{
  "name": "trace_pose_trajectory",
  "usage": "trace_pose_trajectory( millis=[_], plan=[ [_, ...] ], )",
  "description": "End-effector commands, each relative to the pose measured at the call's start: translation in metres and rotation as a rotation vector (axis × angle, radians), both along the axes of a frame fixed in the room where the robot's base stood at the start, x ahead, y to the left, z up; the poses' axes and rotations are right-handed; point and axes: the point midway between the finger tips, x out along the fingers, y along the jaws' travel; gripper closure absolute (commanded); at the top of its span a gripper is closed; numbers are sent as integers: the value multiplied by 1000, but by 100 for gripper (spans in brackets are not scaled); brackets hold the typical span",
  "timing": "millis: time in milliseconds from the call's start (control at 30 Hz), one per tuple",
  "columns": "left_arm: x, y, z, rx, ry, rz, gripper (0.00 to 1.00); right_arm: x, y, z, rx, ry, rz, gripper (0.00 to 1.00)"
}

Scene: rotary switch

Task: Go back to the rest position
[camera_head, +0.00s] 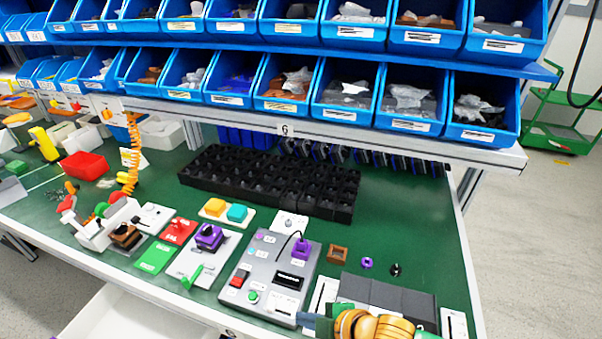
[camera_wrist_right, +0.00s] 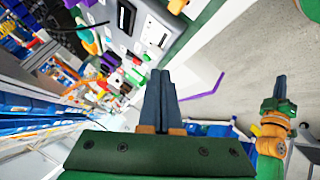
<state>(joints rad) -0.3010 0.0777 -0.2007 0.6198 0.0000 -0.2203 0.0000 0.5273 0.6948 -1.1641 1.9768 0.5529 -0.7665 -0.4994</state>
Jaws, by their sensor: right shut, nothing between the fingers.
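My right gripper (camera_head: 308,319) is low at the front edge of the table in the head view, partly cut off by the frame. In the right wrist view its dark fingers (camera_wrist_right: 160,98) lie together, empty and apart from the table. My left arm shows at the right of the wrist view, with its gripper (camera_wrist_right: 279,88) small and pointing up; its jaw state is unclear. A purple knob (camera_head: 209,236) sits on a white and grey switch base (camera_head: 193,272). A grey control panel (camera_head: 262,262) carries a purple part, a red switch and a green button.
A dark grey block (camera_head: 390,296) stands near my right gripper. A black compartment tray (camera_head: 270,180), a red bin (camera_head: 85,165) and an orange coil (camera_head: 133,150) stand farther back. Blue bins (camera_head: 345,95) fill the shelves above. An open drawer (camera_head: 130,318) juts out below the table.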

Motion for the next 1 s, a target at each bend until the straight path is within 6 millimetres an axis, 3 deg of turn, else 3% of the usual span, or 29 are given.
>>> trace_pose_trajectory(
  millis=[300, 533, 767, 1000],
  plan=[
    [0, 1, 0, 2, 0, -1, 100, -16, 17, 10, 88, 83, -126, 100],
    [1, 3, 0, 5, -3, -1, 100, -26, 8, 15, 166, 196, -351, 100],
    [1, 3, 0, 4, -2, -1, 100, -43, -40, 4, 206, 366, -730, 100],
    [1, 2, 0, 4, -2, 0, 100, -95, -120, -23, 150, 554, -1199, 100]
  ],
)
